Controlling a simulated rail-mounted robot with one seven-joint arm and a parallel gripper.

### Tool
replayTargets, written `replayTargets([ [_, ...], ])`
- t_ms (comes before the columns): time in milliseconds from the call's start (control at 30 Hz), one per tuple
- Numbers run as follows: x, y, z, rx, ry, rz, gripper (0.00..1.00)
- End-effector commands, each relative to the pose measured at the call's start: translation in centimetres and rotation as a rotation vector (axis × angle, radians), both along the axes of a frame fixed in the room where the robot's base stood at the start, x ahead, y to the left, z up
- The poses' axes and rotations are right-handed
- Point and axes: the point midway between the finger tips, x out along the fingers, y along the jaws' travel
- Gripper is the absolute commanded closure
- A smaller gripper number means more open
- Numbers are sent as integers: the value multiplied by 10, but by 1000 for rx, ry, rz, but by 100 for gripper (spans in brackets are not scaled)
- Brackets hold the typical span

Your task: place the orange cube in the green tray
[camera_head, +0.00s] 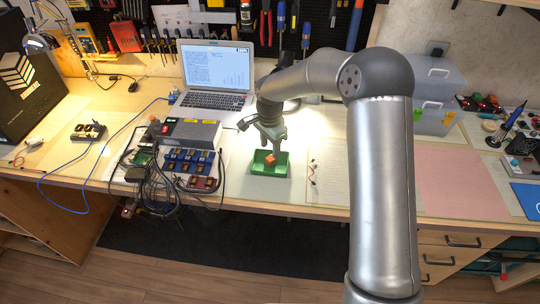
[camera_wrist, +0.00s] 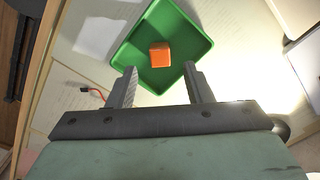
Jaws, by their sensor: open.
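The orange cube (camera_wrist: 160,54) lies inside the green tray (camera_wrist: 196,42), on the tray's floor, in the wrist view. The head view also shows the cube (camera_head: 270,159) in the tray (camera_head: 257,169), on the workbench in front of the laptop. My gripper (camera_wrist: 160,88) is open and empty, its two fingers apart at the tray's near side in the wrist view. In the head view my gripper (camera_head: 272,146) is above the tray, and the arm hides part of the tray's back. The cube is apart from both fingers.
A laptop (camera_head: 213,78) stands behind the tray. A grey power box (camera_head: 190,133) with cables and several small coloured modules (camera_head: 189,160) sit left of the tray. A small wired part (camera_head: 313,172) lies just right of it. A pink mat (camera_head: 460,184) is farther right.

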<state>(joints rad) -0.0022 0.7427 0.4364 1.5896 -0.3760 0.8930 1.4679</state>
Motion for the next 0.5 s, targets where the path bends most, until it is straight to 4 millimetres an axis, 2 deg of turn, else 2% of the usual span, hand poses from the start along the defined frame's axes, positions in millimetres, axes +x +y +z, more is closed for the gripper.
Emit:
replayTargets([
  [100, 1, 0, 27, 1, -6, -1, 54],
  [200, 1, 0, 44, 0, -4, 0, 54],
  [333, 0, 0, 58, 0, -1, -1, 54],
  [500, 0, 0, 65, 0, 0, 0, 54],
])
